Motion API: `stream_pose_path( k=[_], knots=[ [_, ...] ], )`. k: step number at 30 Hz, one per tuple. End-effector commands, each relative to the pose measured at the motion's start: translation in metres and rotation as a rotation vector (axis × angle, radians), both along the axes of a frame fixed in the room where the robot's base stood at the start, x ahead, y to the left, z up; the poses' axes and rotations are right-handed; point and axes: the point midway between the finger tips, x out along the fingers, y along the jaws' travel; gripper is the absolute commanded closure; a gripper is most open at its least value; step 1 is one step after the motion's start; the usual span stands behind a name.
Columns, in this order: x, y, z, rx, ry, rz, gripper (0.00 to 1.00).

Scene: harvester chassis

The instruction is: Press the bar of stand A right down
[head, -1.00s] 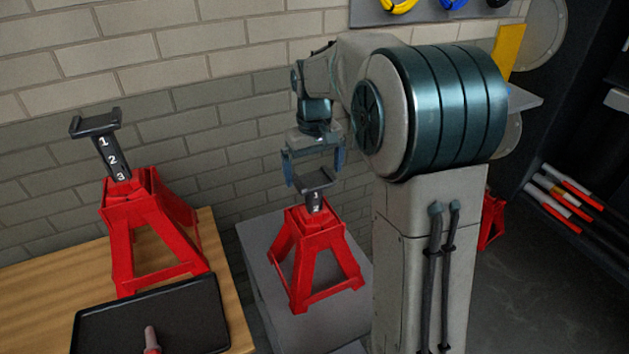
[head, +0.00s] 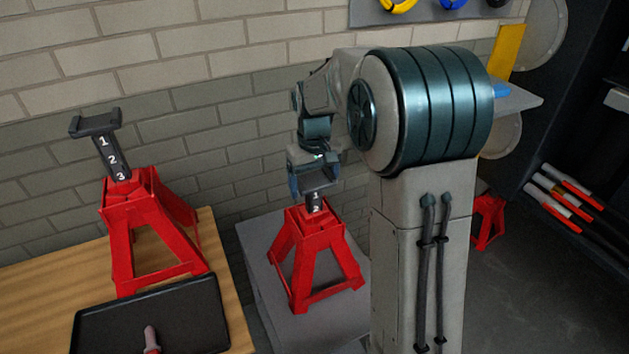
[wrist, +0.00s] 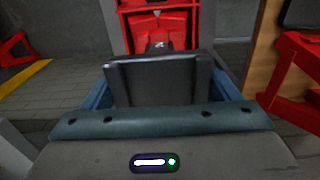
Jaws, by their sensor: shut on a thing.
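A red stand (head: 317,240) is on the grey block in the middle of the head view. Its dark bar (head: 315,203) stands up a short way and shows a "1". My gripper (head: 316,187) is above this stand, with its blue fingers on either side of the bar's forked top. In the wrist view the bar's top (wrist: 155,80) sits between the fingers, held by them. A second red stand (head: 150,235) is on the wooden table at left. Its bar (head: 108,150) is well raised and shows "1 2 3". No letter shows on either stand.
A black tray (head: 190,318) lies on the wooden table (head: 30,290), in front of the left stand. The grey block (head: 262,262) carries the middle stand. A brick wall is close behind. Another red stand (head: 488,222) shows at right, behind my arm.

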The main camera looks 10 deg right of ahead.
Motion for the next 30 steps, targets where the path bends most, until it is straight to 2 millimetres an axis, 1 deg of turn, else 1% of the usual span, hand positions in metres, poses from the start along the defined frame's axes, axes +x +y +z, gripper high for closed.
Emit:
stream_pose_path(
  k=[1,6,9,19,20,21,22,30],
  knots=[
    [0.000,0.000,-0.008,0.001,0.001,0.000,0.59],
    [0.000,0.000,-0.034,0.000,0.003,0.000,0.59],
    [0.000,0.000,-0.047,0.001,0.002,0.000,0.59],
    [-0.001,0.000,-0.050,0.001,0.006,0.000,0.59],
    [-0.001,0.000,-0.050,0.001,0.006,0.000,0.13],
    [-0.001,0.000,-0.050,0.001,0.006,0.000,0.02],
    [-0.001,0.000,-0.050,0.001,0.006,0.000,0.00],
    [0.000,0.000,-0.045,0.001,0.001,0.000,0.00]
  ],
)
